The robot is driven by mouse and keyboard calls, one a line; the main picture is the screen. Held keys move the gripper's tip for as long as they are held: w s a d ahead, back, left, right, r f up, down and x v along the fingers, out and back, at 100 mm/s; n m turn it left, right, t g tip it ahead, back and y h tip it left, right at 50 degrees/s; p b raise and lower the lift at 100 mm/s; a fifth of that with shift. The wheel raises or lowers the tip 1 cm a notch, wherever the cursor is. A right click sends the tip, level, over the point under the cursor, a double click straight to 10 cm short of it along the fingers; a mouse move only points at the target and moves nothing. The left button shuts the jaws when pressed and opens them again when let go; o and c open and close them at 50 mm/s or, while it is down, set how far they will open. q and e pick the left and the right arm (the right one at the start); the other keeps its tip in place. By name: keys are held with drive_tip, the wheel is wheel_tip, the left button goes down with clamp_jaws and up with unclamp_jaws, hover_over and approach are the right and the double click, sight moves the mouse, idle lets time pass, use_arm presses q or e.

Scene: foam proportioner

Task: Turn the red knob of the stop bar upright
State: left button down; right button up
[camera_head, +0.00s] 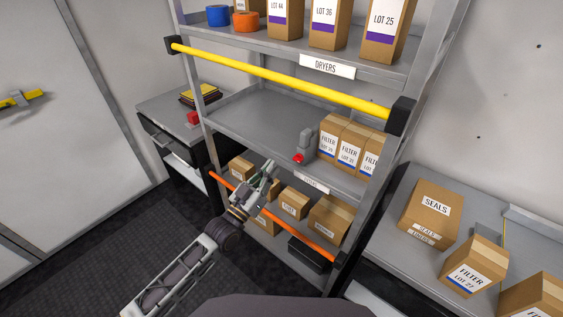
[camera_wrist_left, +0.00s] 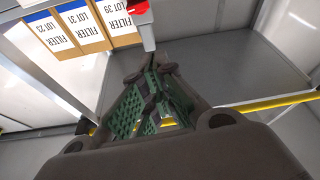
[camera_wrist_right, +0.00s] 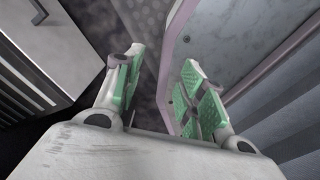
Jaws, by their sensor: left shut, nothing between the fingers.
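A grey upright fitting (camera_head: 306,140) stands near the front edge of the middle shelf, beside the filter boxes. Its small red knob (camera_head: 299,158) is low on the front side; I cannot tell its exact angle. In the left wrist view the red knob (camera_wrist_left: 137,8) shows at the top edge, partly cut off, on the grey fitting (camera_wrist_left: 146,34). My left gripper (camera_head: 270,167) is shut and empty, in front of the shelf, left of the knob and apart from it in the head view. My right gripper (camera_wrist_right: 164,60) is open and empty, and shows only in its wrist view.
A yellow bar (camera_head: 280,76) crosses the rack front above the middle shelf, and an orange bar (camera_head: 285,224) crosses below it. Filter boxes (camera_head: 346,143) stand right of the fitting. The middle shelf (camera_head: 250,115) is clear to its left. Cartons fill the lower shelf.

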sight(298, 159)
use_arm(q)
drive_tip(key=shift+p+x, duration=0.7)
drive_tip(key=shift+x, duration=4.25)
drive_tip(key=shift+s+d+f, duration=0.1)
drive_tip(key=shift+f, duration=0.9)
drive_tip(key=shift+s+d+f, duration=0.1)
drive_tip(key=shift+d+f, duration=0.05)
drive_tip(key=shift+f, duration=0.8)
use_arm(e)
drive_tip(key=shift+s+a+r, duration=0.35)
drive_tip(key=shift+a+r, duration=0.35)
drive_tip(key=shift+r, duration=0.1)
use_arm(q)
drive_tip(key=shift+a+n, duration=0.1)
drive_tip(key=shift+n, duration=0.5)
use_arm(e)
drive_tip(key=shift+s+f, duration=0.25)
drive_tip(key=shift+s, duration=0.35)
